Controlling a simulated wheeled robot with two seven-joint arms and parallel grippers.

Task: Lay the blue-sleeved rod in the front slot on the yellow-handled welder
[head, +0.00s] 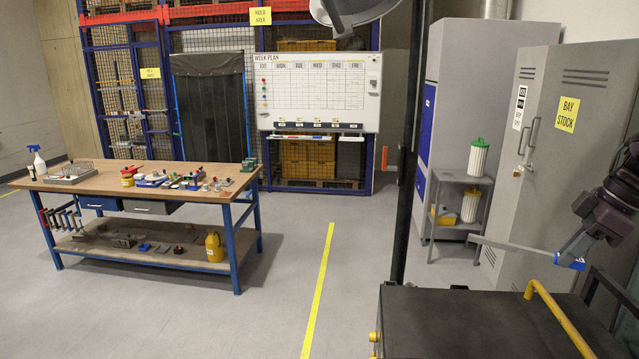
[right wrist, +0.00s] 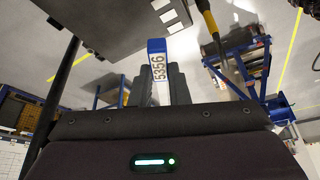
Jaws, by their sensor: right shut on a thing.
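The blue-sleeved rod shows in the head view at the right, a long thin grey rod (head: 512,247) with a blue sleeve (head: 571,263) at its right end. My right gripper (head: 574,250) is shut on the sleeve end, and the rod points left, roughly level. In the right wrist view the blue sleeve (right wrist: 157,62), with a white 5356 label, stands between the fingers (right wrist: 162,88). The yellow-handled welder (head: 440,318) has a dark flat top at the bottom right, with its yellow handle (head: 558,318). The rod is above and beyond it, apart. I cannot make out the front slot. My left gripper is not in view.
A grey locker (head: 568,130) stands behind my right gripper. A small grey stand (head: 459,182) with white canisters is left of it. A black upright post (head: 408,150) rises behind the welder. A cluttered workbench (head: 150,180) stands at the left. The floor between is clear.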

